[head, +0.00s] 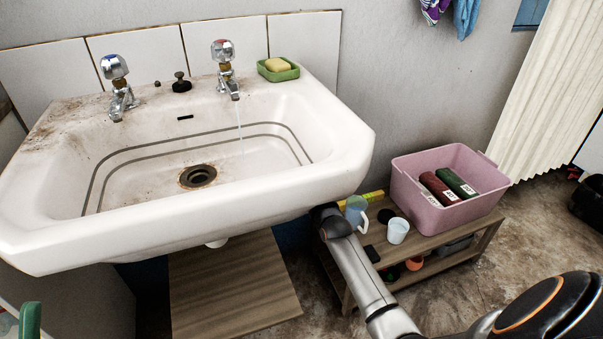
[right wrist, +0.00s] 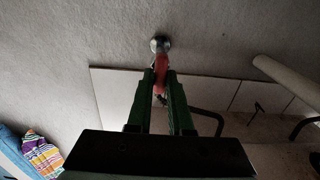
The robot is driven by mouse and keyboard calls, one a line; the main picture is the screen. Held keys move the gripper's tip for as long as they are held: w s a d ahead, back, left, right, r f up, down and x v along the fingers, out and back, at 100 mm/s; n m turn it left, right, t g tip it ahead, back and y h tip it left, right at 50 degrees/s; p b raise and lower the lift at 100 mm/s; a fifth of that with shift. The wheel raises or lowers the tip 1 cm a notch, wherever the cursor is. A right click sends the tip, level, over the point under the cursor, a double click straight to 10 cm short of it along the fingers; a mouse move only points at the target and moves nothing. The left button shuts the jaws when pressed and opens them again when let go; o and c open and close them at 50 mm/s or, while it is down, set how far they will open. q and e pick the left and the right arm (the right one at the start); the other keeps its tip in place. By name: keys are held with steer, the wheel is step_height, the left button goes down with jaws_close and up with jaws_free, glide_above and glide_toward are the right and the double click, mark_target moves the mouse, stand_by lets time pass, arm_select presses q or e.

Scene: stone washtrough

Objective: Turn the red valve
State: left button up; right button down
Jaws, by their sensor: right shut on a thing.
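The red valve (right wrist: 161,66) shows in the right wrist view, on a round metal fitting (right wrist: 160,44) at the grey wall. My right gripper (right wrist: 160,76) has its two green fingers on either side of the red handle and is shut on it. The fingers hide part of the handle. In the head view my right arm reaches down beside the sink, and its gripper and the valve are hidden. A thin stream of water (head: 240,130) runs from the right tap (head: 227,70) into the sink (head: 330,150). A green finger of my left gripper (head: 30,319) shows at the lower left edge.
A wooden board (head: 225,285) is below the sink. A pipe (right wrist: 290,80) and a dark curved bar (right wrist: 211,115) lie right of my right gripper.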

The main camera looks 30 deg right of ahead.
steer(key=shift+s+d+f+m+p, duration=0.15)
steer(key=shift+m+p, duration=0.45)
steer(key=shift+m, duration=3.85)
steer(key=shift+w+d+f+m+p, duration=0.15)
steer(key=shift+m+p, duration=0.45)
steer(key=shift+m, duration=3.85)
steer(key=shift+s, duration=0.1)
steer(key=c, duration=0.8)
jaws_free()
